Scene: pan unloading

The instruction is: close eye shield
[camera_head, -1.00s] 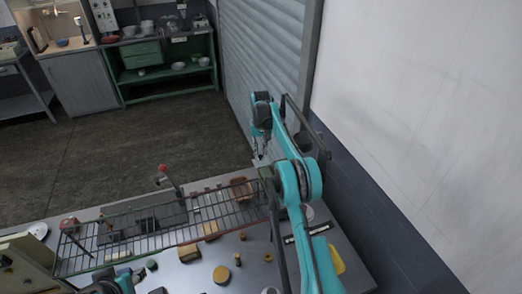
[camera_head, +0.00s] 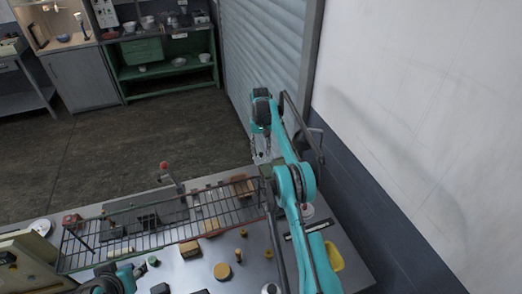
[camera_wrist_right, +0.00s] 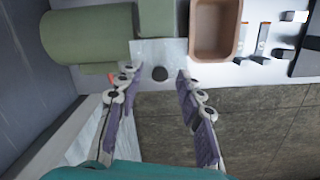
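In the right wrist view a green cylindrical machine body (camera_wrist_right: 88,36) lies at the upper left. Beside it is a pale, flat plate (camera_wrist_right: 150,52) with a round black knob (camera_wrist_right: 160,73) at its lower edge. It may be the eye shield; I cannot tell for sure. My right gripper (camera_wrist_right: 151,92) is open and empty, its fingers on either side of the knob and apart from it. In the head view my right gripper (camera_head: 262,152) hangs at the bench's far right corner. My left arm shows at the lower left; its gripper (camera_head: 138,272) is too small to read.
A brown tray (camera_wrist_right: 215,30) is close right of the plate in the wrist view. In the head view a wire rack (camera_head: 160,222) spans the bench (camera_head: 205,270), which holds several small parts. A wall (camera_head: 400,110) stands close on the right. Beyond the bench is open floor (camera_head: 120,150).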

